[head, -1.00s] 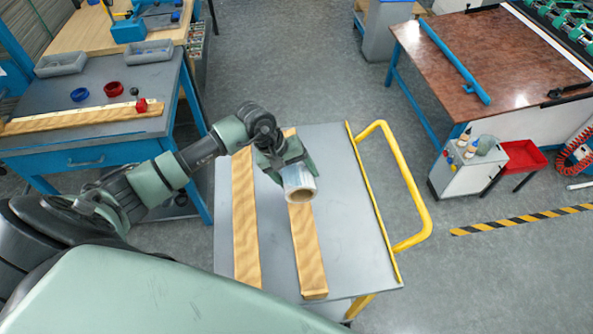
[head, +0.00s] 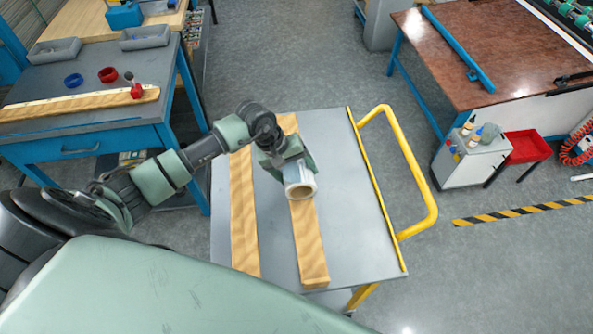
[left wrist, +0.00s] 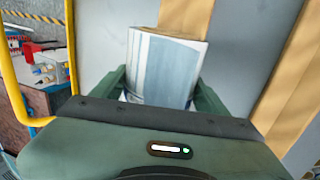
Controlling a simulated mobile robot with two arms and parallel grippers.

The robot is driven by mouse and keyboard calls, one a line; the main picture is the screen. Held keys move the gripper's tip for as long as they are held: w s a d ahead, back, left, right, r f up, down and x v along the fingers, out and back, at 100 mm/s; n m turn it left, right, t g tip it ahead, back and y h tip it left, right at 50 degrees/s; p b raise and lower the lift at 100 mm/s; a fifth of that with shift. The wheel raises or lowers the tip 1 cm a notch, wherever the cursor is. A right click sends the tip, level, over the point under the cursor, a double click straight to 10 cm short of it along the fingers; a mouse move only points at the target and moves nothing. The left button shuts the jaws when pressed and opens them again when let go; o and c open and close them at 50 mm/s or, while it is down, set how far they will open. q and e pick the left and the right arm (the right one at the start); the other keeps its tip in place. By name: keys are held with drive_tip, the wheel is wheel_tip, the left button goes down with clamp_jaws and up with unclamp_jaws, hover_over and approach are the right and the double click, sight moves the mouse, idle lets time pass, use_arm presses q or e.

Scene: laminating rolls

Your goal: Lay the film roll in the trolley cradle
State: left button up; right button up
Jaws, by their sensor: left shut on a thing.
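The film roll (head: 299,189) is a short, pale, shiny cylinder with a brown core at its near end. My left gripper (head: 287,165) is shut on it, over the right wooden rail of the trolley. In the left wrist view the roll (left wrist: 165,68) sits between the two green fingers (left wrist: 160,95). The trolley cradle is two parallel wooden rails, a left one (head: 243,215) and a right one (head: 308,240), on a grey trolley top (head: 350,220). I cannot tell whether the roll touches the right rail. My right gripper is not in view.
The trolley has a yellow handle (head: 412,180) on its right. A grey bench (head: 60,130) with a wooden strip and red and blue rings stands at left. A brown-topped table (head: 480,60) and a white cabinet (head: 470,160) stand at right. The trolley top right of the rails is clear.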

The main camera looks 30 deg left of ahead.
use_arm(q)
drive_tip(key=o, duration=2)
drive_tip(key=shift+c, duration=0.2)
drive_tip(key=shift+o, duration=0.3)
drive_tip(key=b+v, duration=0.2)
drive_tip(key=v, duration=0.4)
drive_tip(key=shift+s+a+r, duration=0.1)
drive_tip(key=shift+a+r, duration=0.1)
drive_tip(key=shift+r, duration=0.15)
drive_tip(key=shift+s+a+r, duration=0.1)
drive_tip(key=shift+s+r, duration=0.05)
drive_tip(key=shift+r, duration=0.35)
